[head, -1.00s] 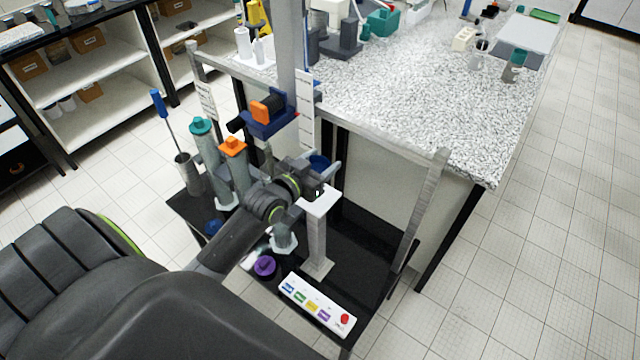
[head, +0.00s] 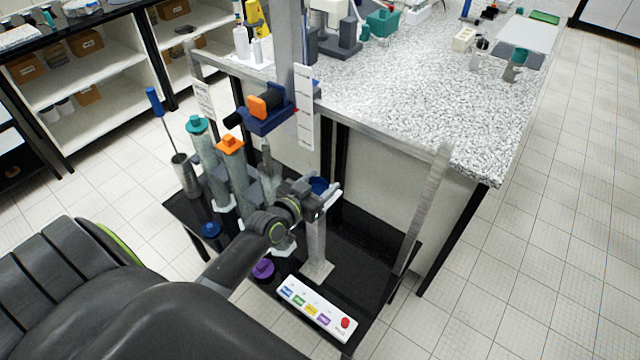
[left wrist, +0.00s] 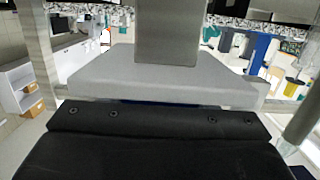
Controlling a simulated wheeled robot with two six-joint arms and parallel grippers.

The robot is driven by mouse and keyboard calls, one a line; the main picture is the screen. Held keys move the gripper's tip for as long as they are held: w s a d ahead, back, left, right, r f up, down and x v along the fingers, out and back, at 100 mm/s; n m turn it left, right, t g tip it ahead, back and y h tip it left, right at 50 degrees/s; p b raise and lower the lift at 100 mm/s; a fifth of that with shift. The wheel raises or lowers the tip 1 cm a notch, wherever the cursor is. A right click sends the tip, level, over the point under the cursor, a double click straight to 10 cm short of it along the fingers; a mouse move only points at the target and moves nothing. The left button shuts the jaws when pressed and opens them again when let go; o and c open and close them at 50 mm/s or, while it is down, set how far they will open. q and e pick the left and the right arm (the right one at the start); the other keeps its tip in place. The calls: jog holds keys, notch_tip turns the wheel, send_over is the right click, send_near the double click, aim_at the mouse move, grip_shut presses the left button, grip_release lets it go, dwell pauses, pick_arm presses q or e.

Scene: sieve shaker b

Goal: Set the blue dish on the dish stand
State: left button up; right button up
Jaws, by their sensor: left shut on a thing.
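The blue dish (head: 318,186) is held at the tips of my left gripper (head: 326,193) in the head view. The gripper is shut on it and partly covers it. The dish stand (head: 317,248) is a pale post with a flat top, upright on the black platform. The dish is at the stand's top, which is largely hidden by the gripper. In the left wrist view the stand's plate and post (left wrist: 165,78) show close up, seemingly upside down, with a thin blue strip at the plate's edge. I cannot tell whether the dish touches the plate. My right gripper is not in view.
Tall grey cylinders with teal (head: 196,124) and orange (head: 230,144) caps stand left of the gripper. A purple-capped item (head: 263,269) and a button panel (head: 317,307) are near the front. A metal frame post (head: 424,215) rises at right.

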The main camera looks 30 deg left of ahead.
pick_arm(q)
jog(key=o, duration=1)
jog(key=shift+f, duration=0.1)
jog(key=shift+c, duration=0.2)
jog(key=shift+r+p, duration=0.3)
jog(key=shift+p, duration=0.05)
jog(key=s+r, duration=0.1)
jog(key=s, duration=1.1)
jog(key=shift+a+r+b, duration=0.3)
jog(key=shift+a+b, duration=0.1)
jog(key=shift+a, duration=0.05)
